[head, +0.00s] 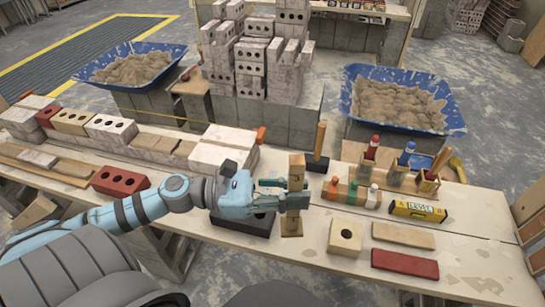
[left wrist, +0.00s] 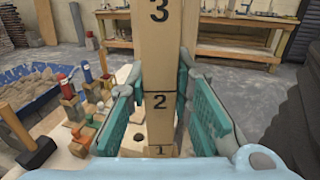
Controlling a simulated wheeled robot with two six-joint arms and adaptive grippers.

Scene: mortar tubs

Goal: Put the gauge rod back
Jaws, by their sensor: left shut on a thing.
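The gauge rod (head: 293,222) is a pale wooden stick, upright, marked with the numbers 1, 2 and 3 in the left wrist view (left wrist: 158,75). My left gripper (head: 282,194) has its teal fingers on both sides of the rod and is shut on it; the fingers also show in the left wrist view (left wrist: 160,105). The rod's lower end is at a flat wooden foot near the bench top; I cannot tell whether it touches. A wooden block with a round hole (head: 345,250) stands to the right of the rod. My right gripper is out of view.
A black block (head: 243,226) lies just left of the rod. A mallet (head: 318,150) stands behind it. Brick rows line the left.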

